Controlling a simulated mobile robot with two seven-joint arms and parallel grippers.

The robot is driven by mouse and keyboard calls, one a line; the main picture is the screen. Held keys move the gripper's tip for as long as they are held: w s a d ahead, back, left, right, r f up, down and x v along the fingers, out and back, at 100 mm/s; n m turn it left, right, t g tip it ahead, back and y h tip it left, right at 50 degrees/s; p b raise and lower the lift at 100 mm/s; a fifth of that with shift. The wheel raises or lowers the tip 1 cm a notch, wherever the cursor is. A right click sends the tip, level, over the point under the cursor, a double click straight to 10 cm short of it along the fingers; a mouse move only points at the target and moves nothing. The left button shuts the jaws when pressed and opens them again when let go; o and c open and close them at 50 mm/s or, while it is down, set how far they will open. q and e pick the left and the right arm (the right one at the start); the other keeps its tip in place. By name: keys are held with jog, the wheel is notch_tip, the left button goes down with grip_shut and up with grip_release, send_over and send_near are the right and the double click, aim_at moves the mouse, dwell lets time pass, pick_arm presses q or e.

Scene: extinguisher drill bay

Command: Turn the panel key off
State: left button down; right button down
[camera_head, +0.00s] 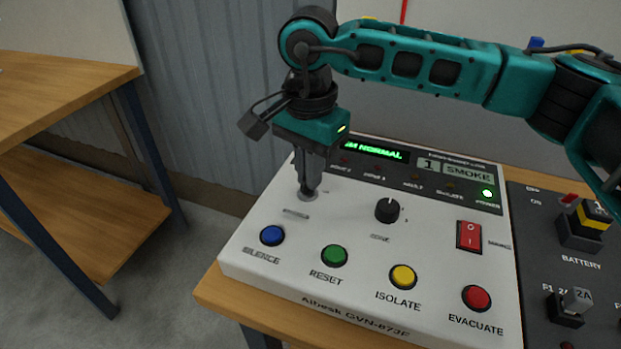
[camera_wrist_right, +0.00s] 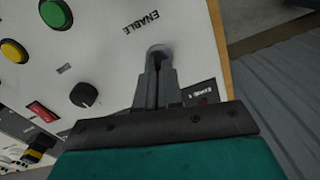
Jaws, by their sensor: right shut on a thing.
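The white alarm panel (camera_head: 293,268) sits on a wooden table. Its key switch (camera_head: 308,197) is at the panel's upper left, showing as a round grey collar. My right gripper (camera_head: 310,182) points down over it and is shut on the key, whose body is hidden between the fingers. In the right wrist view, the fingers (camera_wrist_right: 158,72) meet at the key switch (camera_wrist_right: 157,48), beside the printed word ENABLE. The key's angle cannot be told. My left gripper is not in view.
A black knob (camera_head: 387,210), a red rocker switch (camera_head: 469,236) and blue (camera_head: 272,235), green (camera_head: 334,255), yellow (camera_head: 403,277) and red (camera_head: 476,298) buttons are on the panel. The display (camera_head: 376,150) glows green. A dark battery panel (camera_head: 540,270) adjoins at right.

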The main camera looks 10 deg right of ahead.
jog(key=shift+n+b, duration=0.65)
jog(key=shift+n, duration=0.85)
jog(key=c, duration=1.3)
grip_release()
notch_tip(320, 180, up, 13)
jog(key=shift+f+p, duration=0.1)
jog(key=shift+p, duration=0.4)
